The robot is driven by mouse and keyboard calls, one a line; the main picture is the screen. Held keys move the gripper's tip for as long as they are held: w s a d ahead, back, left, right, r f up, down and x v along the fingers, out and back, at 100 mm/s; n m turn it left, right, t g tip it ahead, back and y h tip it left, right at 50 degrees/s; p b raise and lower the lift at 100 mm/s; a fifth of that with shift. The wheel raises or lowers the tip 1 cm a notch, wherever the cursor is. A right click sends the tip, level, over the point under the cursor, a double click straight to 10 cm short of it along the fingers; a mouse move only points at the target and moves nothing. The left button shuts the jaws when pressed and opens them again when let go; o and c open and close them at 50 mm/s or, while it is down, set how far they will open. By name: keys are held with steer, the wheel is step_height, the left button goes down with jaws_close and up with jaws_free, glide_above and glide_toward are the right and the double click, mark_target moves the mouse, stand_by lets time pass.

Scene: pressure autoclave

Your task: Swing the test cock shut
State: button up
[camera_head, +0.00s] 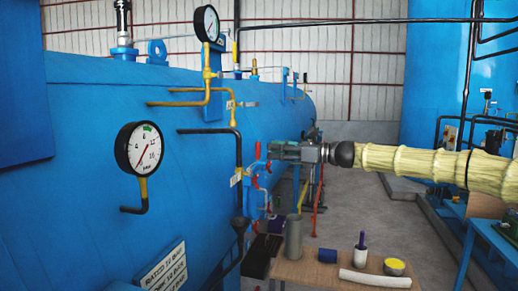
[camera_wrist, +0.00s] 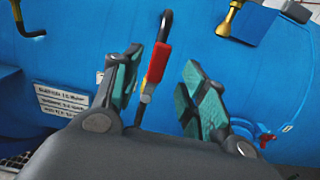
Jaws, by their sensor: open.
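A red-gripped lever (camera_wrist: 157,62), which looks like the test cock's handle, shows in the wrist view below a hooked black pipe. It stands nearly upright, tilted slightly right at the top. My gripper (camera_wrist: 160,90) is open, with its teal-padded fingers on either side of the lever in the picture. I see no contact, and the depth between them is unclear. In the head view my gripper (camera_head: 274,151) points left at the blue vessel, close to several small red handles (camera_head: 257,150). Which of them is the test cock I cannot tell there.
The large blue vessel (camera_head: 90,100) fills the left, with a pressure gauge (camera_head: 139,148) and brass and black pipes standing out from it. A black funnel (camera_head: 239,228) is below left of my gripper. A wooden table (camera_head: 310,272) with a grey cylinder (camera_head: 293,238) stands below.

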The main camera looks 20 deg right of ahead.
mark_target(260, 149)
steer(key=shift+p+x, duration=0.6)
steer(key=shift+x, duration=2.65)
steer(key=shift+c, duration=0.4)
jaws_close()
